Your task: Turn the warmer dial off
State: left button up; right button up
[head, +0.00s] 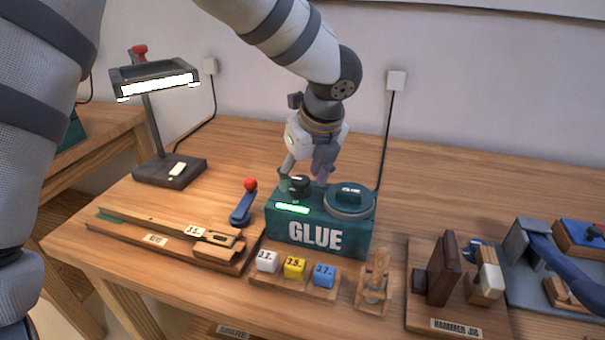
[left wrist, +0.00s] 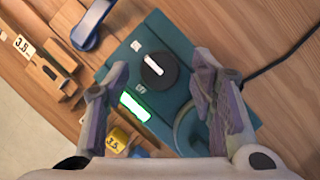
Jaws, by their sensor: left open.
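The green glue warmer (head: 318,236), marked GLUE, stands on the bench with a lit green indicator (left wrist: 136,106) on it. Its black dial (head: 299,184) is on the top's left part, and it also shows in the left wrist view (left wrist: 153,70). The dial's white mark points toward the upper-left label (left wrist: 136,45), away from the OFF label (left wrist: 140,89). My left gripper (head: 306,177) is open above the warmer, pointing down. In the left wrist view its fingers (left wrist: 161,72) are on either side of the dial, apart from it. My right gripper is out of view.
A round lidded pot (head: 349,202) sits beside the dial. A blue lever with a red knob (head: 250,184) stands left of the warmer. Numbered cubes (head: 294,268) sit in front. A lamp (head: 170,170) is at the back left. The bench behind is clear.

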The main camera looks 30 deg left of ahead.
pick_arm(q)
jog(key=c, duration=1.1)
jog(key=shift+c, duration=0.2)
